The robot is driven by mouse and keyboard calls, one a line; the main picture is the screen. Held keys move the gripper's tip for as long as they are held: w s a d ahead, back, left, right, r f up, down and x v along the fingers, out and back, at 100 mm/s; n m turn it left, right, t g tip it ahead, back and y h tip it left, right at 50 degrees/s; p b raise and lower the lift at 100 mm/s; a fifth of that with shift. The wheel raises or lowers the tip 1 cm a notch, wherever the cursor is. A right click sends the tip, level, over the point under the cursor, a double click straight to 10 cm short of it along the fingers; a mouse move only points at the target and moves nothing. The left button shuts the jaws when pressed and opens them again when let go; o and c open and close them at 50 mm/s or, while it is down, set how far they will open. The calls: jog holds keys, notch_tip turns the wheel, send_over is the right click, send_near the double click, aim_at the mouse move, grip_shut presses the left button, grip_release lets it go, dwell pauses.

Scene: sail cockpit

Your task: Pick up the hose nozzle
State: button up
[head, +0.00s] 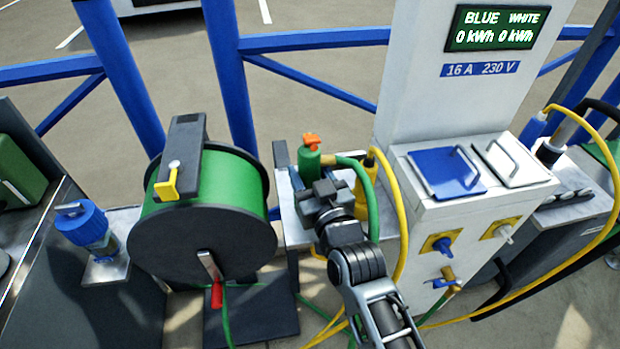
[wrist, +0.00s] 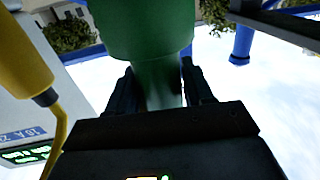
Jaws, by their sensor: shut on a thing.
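The hose nozzle (head: 309,160) is green with an orange top and stands about upright over a small grey shelf left of the white pillar. A green hose (head: 371,200) bends from it to the right and down. My gripper (head: 322,188) is in front of the nozzle, shut on its lower part. In the wrist view the green nozzle (wrist: 150,35) fills the top middle, with my gripper's dark fingers (wrist: 160,85) on both sides of its narrower part. My gripper hides the nozzle's lower end, so I cannot tell whether it touches the shelf.
A yellow plug with a cable (head: 368,172) is close to the right of the nozzle. The white power pillar (head: 430,90) stands further right. A black-and-green hose reel (head: 205,225) is to the left. Blue railings (head: 232,80) run behind.

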aim_at(313, 167)
jog(key=shift+r, duration=0.15)
jog(key=shift+r, duration=0.65)
notch_tip(313, 167, up, 2)
jog(key=shift+r, duration=0.15)
jog(key=s+d+r, duration=0.1)
jog(key=d+r, duration=0.9)
jog(key=d, duration=0.1)
jog(key=shift+s+d, duration=0.15)
jog(key=shift+d, duration=0.15)
jog(key=shift+b, duration=0.3)
